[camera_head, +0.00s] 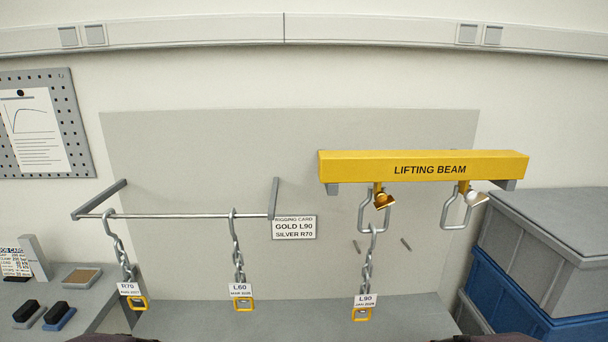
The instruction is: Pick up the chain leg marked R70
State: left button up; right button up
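The chain leg marked R70 (120,250) hangs from the left end of the silver rail (180,216), slightly slanted. It has grey links, a white tag R70 (129,289) and a yellow end ring (138,304). The chain leg marked L60 (237,255) hangs further right on the same rail. The chain leg marked L90 (368,262) hangs from the left shackle (363,212) of the yellow lifting beam (420,167), beside a gold piece. The right shackle (450,212), beside a silver-white piece, is empty. Only dark parts of mine show at the bottom edge; neither gripper's fingers are visible.
A rigging card (294,228) on the back panel reads GOLD L90, SILVER R70. Grey and blue crates (550,270) stand at right. A side bench at left holds a job card (14,263) and small blocks (58,316). A grey bench surface (290,322) lies below the chains.

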aim_at(130, 288)
jog(key=u, duration=1.3)
